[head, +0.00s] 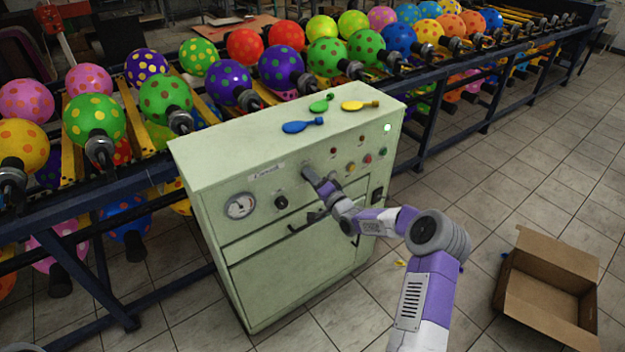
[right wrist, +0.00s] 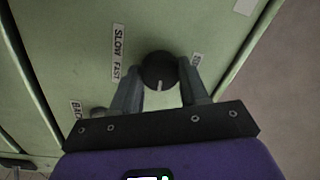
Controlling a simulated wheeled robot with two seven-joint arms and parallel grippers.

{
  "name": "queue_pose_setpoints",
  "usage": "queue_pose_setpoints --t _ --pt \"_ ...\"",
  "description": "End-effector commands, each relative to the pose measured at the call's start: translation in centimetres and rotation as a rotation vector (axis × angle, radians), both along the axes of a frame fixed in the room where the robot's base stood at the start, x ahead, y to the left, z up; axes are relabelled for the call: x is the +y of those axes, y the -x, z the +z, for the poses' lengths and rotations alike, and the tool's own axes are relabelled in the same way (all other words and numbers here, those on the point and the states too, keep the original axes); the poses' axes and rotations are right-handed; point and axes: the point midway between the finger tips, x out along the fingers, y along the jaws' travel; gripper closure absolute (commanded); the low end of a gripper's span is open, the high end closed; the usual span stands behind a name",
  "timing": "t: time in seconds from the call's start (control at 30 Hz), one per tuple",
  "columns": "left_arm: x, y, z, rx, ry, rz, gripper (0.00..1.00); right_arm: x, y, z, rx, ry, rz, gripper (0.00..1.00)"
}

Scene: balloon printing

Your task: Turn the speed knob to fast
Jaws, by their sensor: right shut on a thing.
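The speed knob (right wrist: 158,69) is a round black knob on the green machine panel in the right wrist view. A white pointer line on it points toward the bottom of that view. A label (right wrist: 117,52) beside it reads "SLOW FAST". My right gripper (right wrist: 163,86) is shut on the knob, one finger at each side. In the head view my right gripper (head: 309,177) reaches the panel's upper middle and hides the knob. My left gripper is not in view.
The green control machine (head: 230,150) carries a gauge (head: 240,206), another black knob (head: 281,202) and several colored buttons. Three uninflated balloons lie on its top. A rack of dotted balloons (head: 166,97) stands behind. An open cardboard box (head: 545,290) is on the floor at right.

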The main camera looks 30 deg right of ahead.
Motion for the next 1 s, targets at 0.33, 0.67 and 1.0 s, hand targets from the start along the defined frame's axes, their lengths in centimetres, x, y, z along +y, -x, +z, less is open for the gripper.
queue_pose_setpoints --t 0.33,0.67,1.0 --pt "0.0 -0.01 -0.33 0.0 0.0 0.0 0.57 0.1 0.07 -0.23 0.029 -0.331 0.0 0.86" --pt "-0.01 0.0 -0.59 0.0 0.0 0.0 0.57 0.16 0.06 -0.22 0.052 -0.628 0.0 0.86" --pt "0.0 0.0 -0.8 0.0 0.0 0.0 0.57 0.22 0.06 -0.15 0.068 -0.834 0.001 0.86"
